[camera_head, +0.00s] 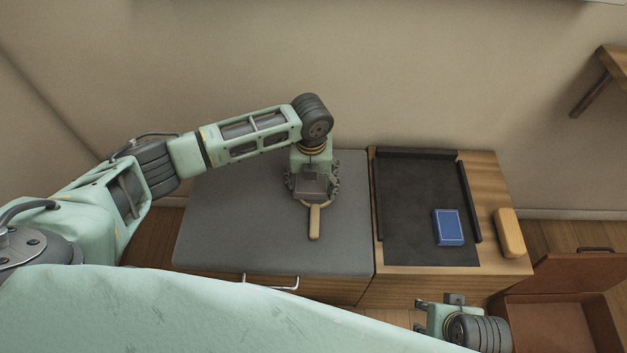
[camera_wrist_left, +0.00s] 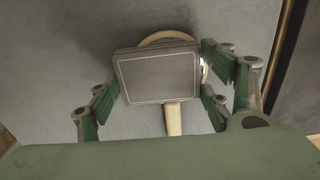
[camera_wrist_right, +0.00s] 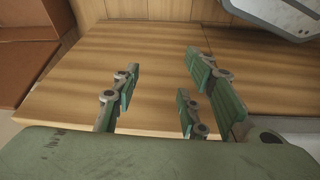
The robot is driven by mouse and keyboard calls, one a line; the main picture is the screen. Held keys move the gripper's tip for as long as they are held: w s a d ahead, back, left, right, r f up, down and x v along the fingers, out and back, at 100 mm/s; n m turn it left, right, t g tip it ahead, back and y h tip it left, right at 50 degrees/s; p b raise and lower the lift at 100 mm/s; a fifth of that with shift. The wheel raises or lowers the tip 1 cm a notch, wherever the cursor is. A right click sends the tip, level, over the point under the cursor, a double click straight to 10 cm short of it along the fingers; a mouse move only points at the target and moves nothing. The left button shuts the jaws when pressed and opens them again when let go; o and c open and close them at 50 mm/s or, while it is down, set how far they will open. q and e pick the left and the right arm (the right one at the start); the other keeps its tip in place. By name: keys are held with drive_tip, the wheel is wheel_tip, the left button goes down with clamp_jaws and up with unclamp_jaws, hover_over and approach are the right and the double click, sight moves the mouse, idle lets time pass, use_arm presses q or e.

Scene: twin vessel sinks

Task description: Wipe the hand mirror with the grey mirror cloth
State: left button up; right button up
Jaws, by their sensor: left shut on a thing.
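The hand mirror, with a cream rim and handle (camera_head: 314,222), lies on the grey countertop, handle toward the front. In the left wrist view its rim (camera_wrist_left: 168,36) and handle (camera_wrist_left: 173,119) show around a grey rectangular block, the mirror cloth (camera_wrist_left: 158,76). My left gripper (camera_head: 312,190) points down over the mirror and is shut on the cloth, with a finger at each side of it. The cloth covers most of the mirror face; whether it touches the glass I cannot tell. My right gripper (camera_wrist_right: 160,88) is open and empty, low at the front right beside a wooden surface.
Right of the grey top, a black tray (camera_head: 405,200) on a wooden cabinet holds a blue box (camera_head: 448,227). A tan block (camera_head: 509,233) lies at the wood's right edge. An open brown box (camera_head: 560,320) stands at the lower right.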

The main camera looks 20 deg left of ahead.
use_arm(q)
drive_tip(key=shift+s+a+f, duration=0.1)
drive_tip(key=shift+f, duration=0.05)
use_arm(e)
drive_tip(key=shift+s+f, duration=0.15)
drive_tip(key=shift+a, duration=0.15)
use_arm(q)
drive_tip(key=shift+d, duration=0.55)
drive_tip(key=shift+w+d, duration=0.3)
drive_tip(key=shift+d, duration=0.35)
use_arm(e)
drive_tip(key=shift+s+f, duration=0.15)
drive_tip(key=shift+f, duration=0.25)
use_arm(q)
drive_tip(key=shift+a, duration=0.1)
